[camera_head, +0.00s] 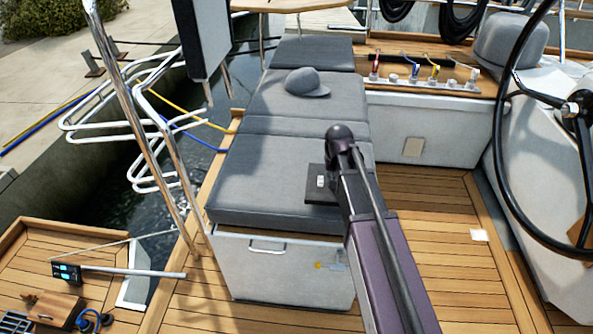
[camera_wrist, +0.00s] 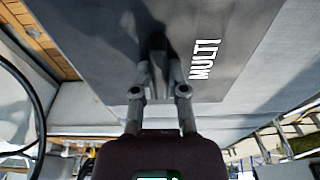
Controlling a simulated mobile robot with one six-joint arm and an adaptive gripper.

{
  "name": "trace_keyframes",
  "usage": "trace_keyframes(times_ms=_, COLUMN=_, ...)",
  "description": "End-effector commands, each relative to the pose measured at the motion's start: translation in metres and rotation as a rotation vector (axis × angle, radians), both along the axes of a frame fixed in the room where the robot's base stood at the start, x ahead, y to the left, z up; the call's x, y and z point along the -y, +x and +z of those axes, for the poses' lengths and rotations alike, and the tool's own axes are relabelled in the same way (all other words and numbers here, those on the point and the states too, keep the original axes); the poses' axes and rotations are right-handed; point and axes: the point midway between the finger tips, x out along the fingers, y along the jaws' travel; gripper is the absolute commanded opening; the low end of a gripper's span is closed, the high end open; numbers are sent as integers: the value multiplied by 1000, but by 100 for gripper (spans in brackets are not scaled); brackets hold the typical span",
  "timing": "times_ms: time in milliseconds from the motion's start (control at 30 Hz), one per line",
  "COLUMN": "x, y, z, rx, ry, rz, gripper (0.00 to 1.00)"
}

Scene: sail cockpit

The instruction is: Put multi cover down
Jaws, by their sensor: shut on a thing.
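The multi cover is a flat dark grey panel with white "MULTI" lettering. In the wrist view the cover (camera_wrist: 235,25) fills the upper middle. My gripper (camera_wrist: 157,48) is shut on it, its fingers meeting near the panel's middle, left of the lettering. In the head view part of the cover (camera_head: 316,192) shows as a small dark square over the grey seat cushion (camera_head: 265,175). My arm hides its right part and my fingers there. I cannot tell whether the cover touches the cushion or hangs above it.
A grey cap (camera_head: 306,82) lies farther back on the cushions. The black steering wheel (camera_head: 500,130) stands at the right. Metal rail tubes (camera_head: 140,110) rise at the left. The wooden cockpit floor (camera_head: 450,255) is mostly clear. A wooden box (camera_head: 52,308) sits at the lower left.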

Motion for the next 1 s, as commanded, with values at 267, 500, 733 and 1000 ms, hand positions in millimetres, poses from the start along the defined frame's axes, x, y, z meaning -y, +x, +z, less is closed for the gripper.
trace_keyframes(times_ms=267, x=-35, y=20, z=-4, rx=0, ry=1, rz=3, gripper=0)
trace_keyframes(times_ms=500, x=-76, y=41, z=-9, rx=0, ry=1, rz=3, gripper=0)
trace_keyframes(times_ms=733, x=-111, y=60, z=-12, rx=0, ry=1, rz=3, gripper=0)
trace_keyframes(times_ms=1000, x=-128, y=66, z=-14, rx=0, ry=0, rz=2, gripper=0)
